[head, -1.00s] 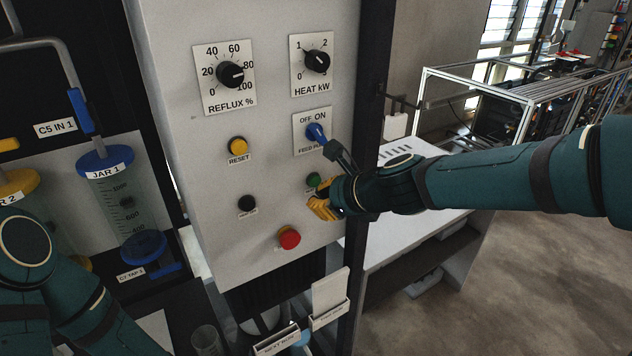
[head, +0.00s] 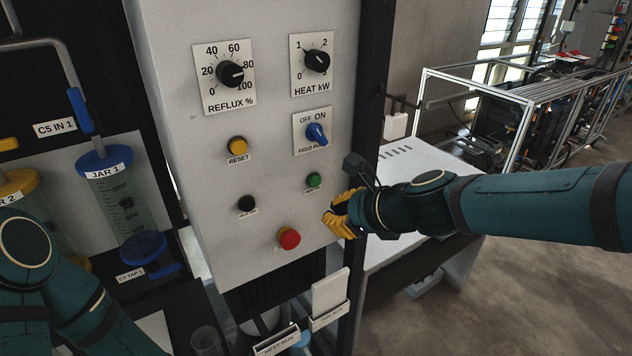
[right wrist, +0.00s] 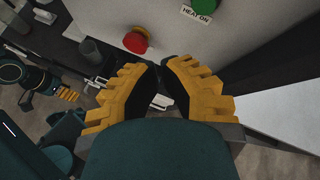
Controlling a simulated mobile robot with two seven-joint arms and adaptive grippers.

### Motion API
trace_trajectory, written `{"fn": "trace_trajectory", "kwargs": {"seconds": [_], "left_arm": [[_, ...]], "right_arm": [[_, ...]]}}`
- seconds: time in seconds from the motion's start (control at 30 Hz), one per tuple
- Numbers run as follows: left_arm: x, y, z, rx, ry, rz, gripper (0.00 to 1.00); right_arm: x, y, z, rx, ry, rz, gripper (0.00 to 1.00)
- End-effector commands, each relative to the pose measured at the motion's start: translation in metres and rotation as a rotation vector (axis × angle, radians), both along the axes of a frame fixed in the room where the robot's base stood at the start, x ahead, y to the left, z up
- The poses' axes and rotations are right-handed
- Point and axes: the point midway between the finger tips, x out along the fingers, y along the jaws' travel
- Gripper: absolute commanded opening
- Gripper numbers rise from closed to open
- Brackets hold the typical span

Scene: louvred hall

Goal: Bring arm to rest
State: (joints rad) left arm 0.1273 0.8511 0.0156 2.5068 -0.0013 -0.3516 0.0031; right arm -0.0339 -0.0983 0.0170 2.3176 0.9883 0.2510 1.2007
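My right gripper (head: 340,218) is in front of the lower right edge of the white control panel (head: 215,175). Its yellow fingers look closed together and hold nothing visible. In the right wrist view the right gripper's fingertips (right wrist: 163,66) arch inward and nearly meet. A gap shows between the gripper and the red button (head: 288,239) to its left. My left arm is folded at the lower left of the head view, with its gripper out of that view. The left gripper's yellow fingers (right wrist: 68,95) show small in the right wrist view, too small to judge.
The panel carries a blue feed knob (head: 317,134), a green button (head: 313,180), and black dials. A white bench (head: 410,160) stands behind my right forearm. Jar 1 (head: 122,205) and a clear cup (head: 206,340) are at left. Open floor (head: 480,300) lies at lower right.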

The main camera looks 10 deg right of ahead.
Motion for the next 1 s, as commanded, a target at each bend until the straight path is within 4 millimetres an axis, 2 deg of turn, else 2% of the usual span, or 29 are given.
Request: {"fn": "trace_trajectory", "kwargs": {"seconds": [0.33,0.47,0.57,0.7,0.77,0.9,1.0], "left_arm": [[0.0,0.0,0.0,0.0,-0.001,0.0,0.39],[0.0,0.0,0.0,0.0,-0.001,0.0,0.39],[0.0,0.0,0.0,0.0,-0.001,0.0,0.39],[0.0,0.0,0.0,0.0,-0.001,0.0,0.39],[0.0,0.0,0.0,0.0,-0.001,0.0,0.39],[0.0,0.0,0.0,0.0,-0.001,0.0,0.39],[0.0,0.0,0.0,0.0,-0.001,0.0,0.39]], "right_arm": [[0.0,0.0,0.0,-0.001,0.0,0.001,0.0],[0.002,0.0,-0.021,-0.069,0.011,0.038,0.0],[0.002,0.0,-0.064,-0.214,0.026,0.133,0.0],[-0.006,-0.001,-0.146,-0.489,0.035,0.376,0.0],[-0.014,-0.001,-0.179,-0.596,0.027,0.504,0.0],[-0.038,0.003,-0.25,-0.8,-0.022,0.827,0.0],[-0.061,0.01,-0.295,-0.904,-0.089,1.071,0.0]]}}
